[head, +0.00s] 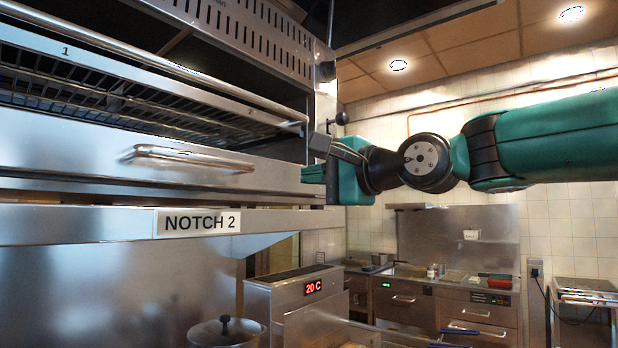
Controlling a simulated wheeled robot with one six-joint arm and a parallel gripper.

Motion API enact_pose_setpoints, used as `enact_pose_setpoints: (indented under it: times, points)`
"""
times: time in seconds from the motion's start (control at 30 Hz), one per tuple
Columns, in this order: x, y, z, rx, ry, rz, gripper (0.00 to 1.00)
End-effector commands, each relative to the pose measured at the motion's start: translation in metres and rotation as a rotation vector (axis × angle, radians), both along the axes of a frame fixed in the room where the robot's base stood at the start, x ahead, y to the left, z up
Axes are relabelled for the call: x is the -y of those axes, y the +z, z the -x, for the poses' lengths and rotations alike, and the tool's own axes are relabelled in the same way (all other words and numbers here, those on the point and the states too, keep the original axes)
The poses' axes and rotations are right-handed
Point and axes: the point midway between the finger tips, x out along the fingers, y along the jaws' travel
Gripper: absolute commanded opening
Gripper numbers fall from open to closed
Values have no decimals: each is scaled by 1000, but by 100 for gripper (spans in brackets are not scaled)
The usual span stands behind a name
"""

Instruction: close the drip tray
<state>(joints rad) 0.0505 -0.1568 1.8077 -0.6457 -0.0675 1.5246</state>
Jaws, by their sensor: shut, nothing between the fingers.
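The drip tray (75,150) is a wide steel drawer with a bar handle (185,157), below the grill grates on the left in the head view. Its front seems to stand forward of the grill body; how far out it is I cannot tell. My gripper (326,176) is shut and empty at the right end of the tray front, well to the right of the handle. Its fingertips are small and partly hidden, so I cannot tell whether they touch the tray.
Slatted grates (130,100) with a long front rail (150,65) lie above the tray. A ledge labelled NOTCH 2 (199,222) runs below it. A lidded pot (227,332) and a unit reading 20 C (300,300) stand lower. Counters (440,300) line the back wall.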

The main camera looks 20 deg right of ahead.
Motion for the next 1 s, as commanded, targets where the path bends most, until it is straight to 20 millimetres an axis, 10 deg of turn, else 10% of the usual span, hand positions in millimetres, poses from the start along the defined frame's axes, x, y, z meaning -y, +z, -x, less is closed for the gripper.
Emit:
enact_pose_setpoints:
  times: [0.5,1.0]
  points:
    - [-57,2,-83,-4,2,3,0]
    - [-64,-1,-94,-1,1,3,0]
